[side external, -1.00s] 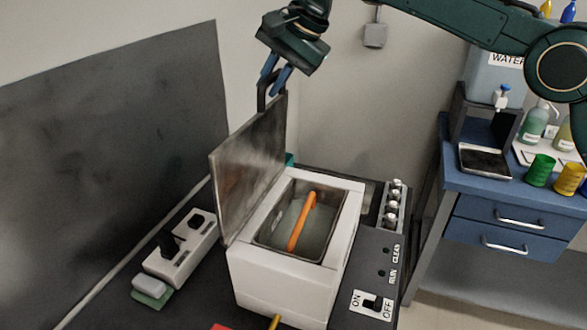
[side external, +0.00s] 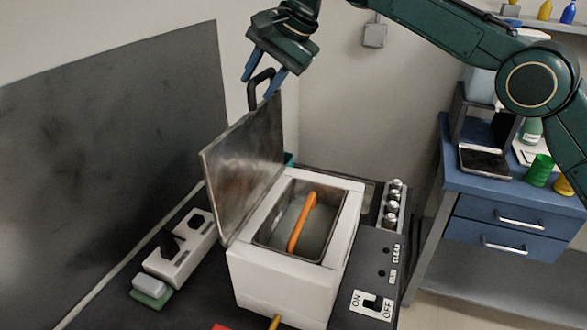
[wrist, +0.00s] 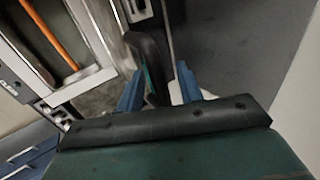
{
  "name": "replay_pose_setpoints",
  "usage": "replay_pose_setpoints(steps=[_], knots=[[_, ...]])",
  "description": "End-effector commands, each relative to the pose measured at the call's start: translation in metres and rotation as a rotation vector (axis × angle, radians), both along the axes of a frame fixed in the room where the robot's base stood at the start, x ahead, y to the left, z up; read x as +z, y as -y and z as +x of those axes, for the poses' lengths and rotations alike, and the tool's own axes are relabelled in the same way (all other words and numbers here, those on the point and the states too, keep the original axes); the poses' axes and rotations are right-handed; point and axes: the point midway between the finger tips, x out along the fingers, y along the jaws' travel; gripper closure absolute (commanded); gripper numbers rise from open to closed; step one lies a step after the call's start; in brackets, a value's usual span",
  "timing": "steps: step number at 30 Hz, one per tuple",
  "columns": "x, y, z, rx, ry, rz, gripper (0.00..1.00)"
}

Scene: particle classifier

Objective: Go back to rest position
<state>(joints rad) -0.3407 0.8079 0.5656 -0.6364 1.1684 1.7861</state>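My gripper (side external: 257,88) is above the white bath unit (side external: 280,292), with its blue fingers spread apart. The dark handle (side external: 256,104) of the raised metal lid (side external: 244,170) stands between or just behind the fingers. The wrist view shows the handle (wrist: 149,60) between the two open fingers of my gripper (wrist: 158,72), with a gap visible on at least one side. I cannot tell whether it touches a finger. The lid stands tilted open at the left of the unit. An orange bar (side external: 302,222) lies in the open basin.
A grey wall panel (side external: 100,160) stands at left, close to the lid. A white switch box (side external: 180,250) and an ON/OFF switch panel (side external: 372,305) flank the unit. A blue bench (side external: 505,220) with bottles and cups is at right. The air above the basin is clear.

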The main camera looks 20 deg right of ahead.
Motion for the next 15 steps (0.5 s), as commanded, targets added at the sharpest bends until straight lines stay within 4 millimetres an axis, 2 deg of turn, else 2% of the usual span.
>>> replay_pose_setpoints(steps=[8,15], knots=[[0.004,0.004,-0.002,0.003,0.004,-0.004,0.64],[0.02,0.021,-0.011,0.026,0.025,-0.025,0.64]])
